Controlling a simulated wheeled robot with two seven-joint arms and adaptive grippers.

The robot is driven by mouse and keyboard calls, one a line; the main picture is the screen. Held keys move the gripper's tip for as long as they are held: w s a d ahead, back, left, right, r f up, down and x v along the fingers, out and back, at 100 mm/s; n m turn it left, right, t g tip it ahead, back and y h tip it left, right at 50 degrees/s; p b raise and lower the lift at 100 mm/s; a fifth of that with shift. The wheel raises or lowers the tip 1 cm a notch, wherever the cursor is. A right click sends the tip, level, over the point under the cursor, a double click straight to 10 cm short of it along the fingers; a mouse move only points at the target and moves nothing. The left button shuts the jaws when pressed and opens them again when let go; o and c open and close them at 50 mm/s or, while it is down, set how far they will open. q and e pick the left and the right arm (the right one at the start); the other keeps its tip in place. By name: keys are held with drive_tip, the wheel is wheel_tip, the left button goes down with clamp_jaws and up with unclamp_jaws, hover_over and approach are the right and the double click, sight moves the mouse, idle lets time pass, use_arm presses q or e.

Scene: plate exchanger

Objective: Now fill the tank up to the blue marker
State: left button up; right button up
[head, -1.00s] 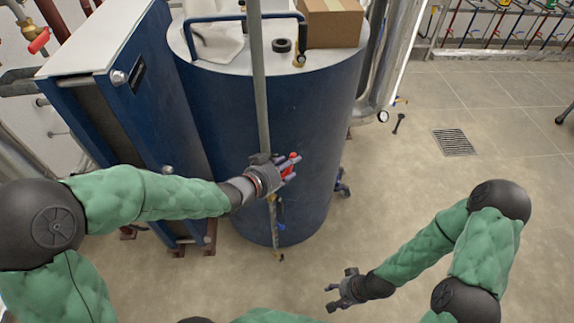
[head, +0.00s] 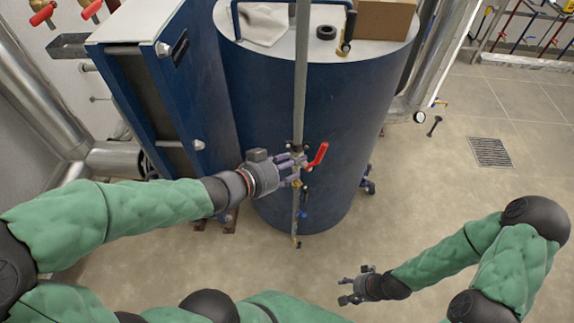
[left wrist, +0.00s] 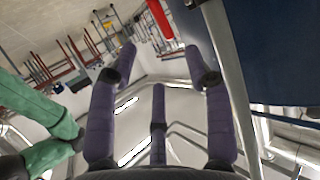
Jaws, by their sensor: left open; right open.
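The tank (head: 335,110) is a blue upright cylinder with a pale top. A thin grey vertical pipe (head: 301,80) runs down its front. A red lever handle (head: 318,155) sits on this pipe and points up and to the right; it also shows in the left wrist view (left wrist: 160,18). Small blue parts (head: 304,212) show lower on the pipe; I cannot tell whether one is the blue marker. My left gripper (head: 298,168) is open at the pipe, just left of the red handle, its fingers holding nothing. My right gripper (head: 345,290) is open and empty above the floor.
A blue plate exchanger (head: 185,90) stands close left of the tank. A cardboard box (head: 385,18) and a black ring (head: 326,32) lie on the tank top. Two red-handled valves (head: 91,9) are at the upper left.

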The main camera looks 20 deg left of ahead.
use_arm(q)
drive_tip(key=shift+s+a+r, duration=0.2)
drive_tip(key=shift+s+a, duration=0.05)
drive_tip(key=shift+s, duration=0.35)
idle(5.3)
drive_tip(key=t+h, duration=0.2)
drive_tip(key=t, duration=0.2)
approach(320, 153)
drive_tip(key=b+x, duration=0.1)
drive_tip(key=x, duration=1)
drive_tip(key=shift+d+b, duration=0.1)
drive_tip(key=shift+b, duration=0.25)
